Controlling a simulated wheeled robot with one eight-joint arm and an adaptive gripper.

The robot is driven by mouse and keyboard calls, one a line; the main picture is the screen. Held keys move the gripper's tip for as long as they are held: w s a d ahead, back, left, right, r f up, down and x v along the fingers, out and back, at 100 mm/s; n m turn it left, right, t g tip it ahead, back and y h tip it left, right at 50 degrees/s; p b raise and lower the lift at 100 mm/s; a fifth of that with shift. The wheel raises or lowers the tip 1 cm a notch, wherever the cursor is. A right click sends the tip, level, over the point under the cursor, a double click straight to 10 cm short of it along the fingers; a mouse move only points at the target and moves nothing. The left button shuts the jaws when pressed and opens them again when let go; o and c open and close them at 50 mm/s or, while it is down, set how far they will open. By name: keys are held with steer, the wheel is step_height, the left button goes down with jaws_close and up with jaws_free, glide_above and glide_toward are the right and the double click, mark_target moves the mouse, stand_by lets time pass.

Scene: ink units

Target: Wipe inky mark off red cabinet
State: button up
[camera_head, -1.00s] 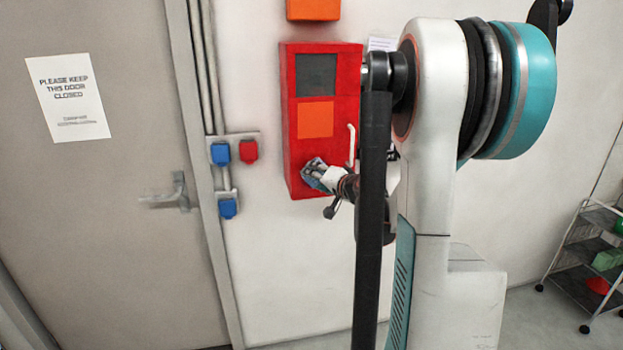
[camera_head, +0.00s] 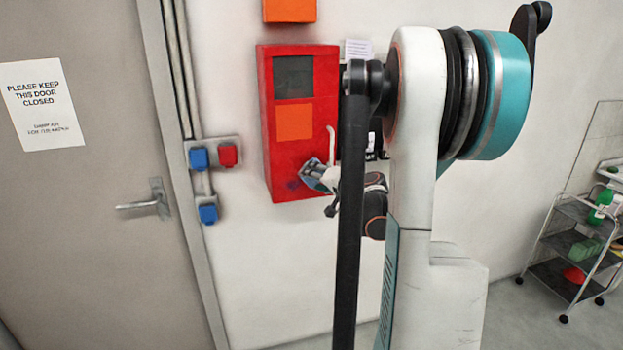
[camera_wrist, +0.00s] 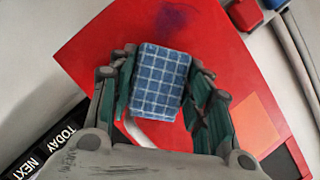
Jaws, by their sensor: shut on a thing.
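The red cabinet (camera_head: 285,155) hangs on the white wall, with a dark panel and an orange square on its front. A faint purple inky mark (camera_head: 293,184) is low on its front; it shows larger in the wrist view (camera_wrist: 172,18), beyond the cloth. My gripper (camera_wrist: 160,88) is shut on a blue checked cloth (camera_wrist: 160,80), which also shows in the head view (camera_head: 314,174) at the cabinet's lower right, just right of the mark. I cannot tell whether the cloth touches the cabinet. My arm hides part of the cabinet's right side.
A white handle (camera_head: 331,145) stands out from the cabinet's right side, close to my gripper. Blue and red sockets (camera_head: 228,155) and a grey door (camera_head: 90,230) are to the left. A wheeled cart (camera_head: 575,245) stands at the far right.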

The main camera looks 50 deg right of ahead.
steer(key=s+a, duration=0.3)
steer(key=s, duration=0.2)
stand_by(0.6)
steer(key=shift+a, duration=0.1)
steer(key=s, duration=0.1)
steer(key=s+a, duration=0.1)
steer(key=shift+s+a, duration=0.25)
steer(key=shift+s, duration=0.1)
stand_by(0.5)
